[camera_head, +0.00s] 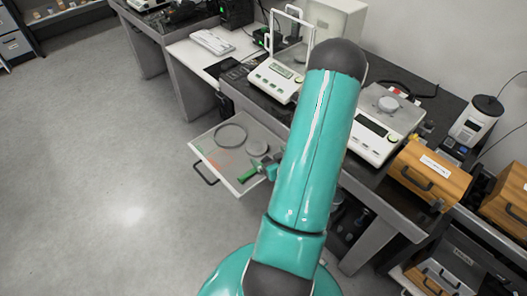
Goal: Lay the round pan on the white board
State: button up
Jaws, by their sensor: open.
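The white board (215,161) is a pulled-out, tray-like surface with a dark handle, left of my arm. A grey disc (257,147), which looks like a round pan, lies on it beside a larger grey ring (230,135). My gripper (259,171) is small in view and open, over the board's near right part, close to the grey disc. My teal arm hides part of it. A green piece shows there; I cannot tell whether it belongs to the gripper.
A balance with a glass draft shield (279,78) stands behind the board, and another balance (374,138) is right of my arm. A wooden drawer box (431,174) and a white canister (475,122) stand further right. The floor (100,180) at left is clear.

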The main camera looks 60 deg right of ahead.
jog(key=w+a+r+n+g, duration=0.2)
jog(key=w+a+r, duration=0.25)
jog(key=r, duration=0.35)
jog(key=w+a+r+n+g, duration=0.1)
jog(key=w+a+r, duration=0.2)
jog(key=w+r, duration=0.4)
jog(key=a+r+g+y, duration=0.2)
jog(key=a+r, duration=0.9)
jog(key=a, duration=0.1)
jog(key=s+a+r+y, duration=0.1)
jog(key=s+a+r, duration=0.2)
jog(key=a, duration=0.3)
jog(key=s+a+r+n+g+y, duration=0.1)
jog(key=s+a+r, duration=0.1)
jog(key=s+a, duration=0.2)
jog(key=s+a+r+n+y, duration=0.1)
jog(key=s+a+r, duration=0.2)
jog(key=a, duration=0.6)
jog(key=shift+s+r+y, duration=0.3)
jog(key=shift+s+y, duration=0.1)
jog(key=shift+s, duration=0.45)
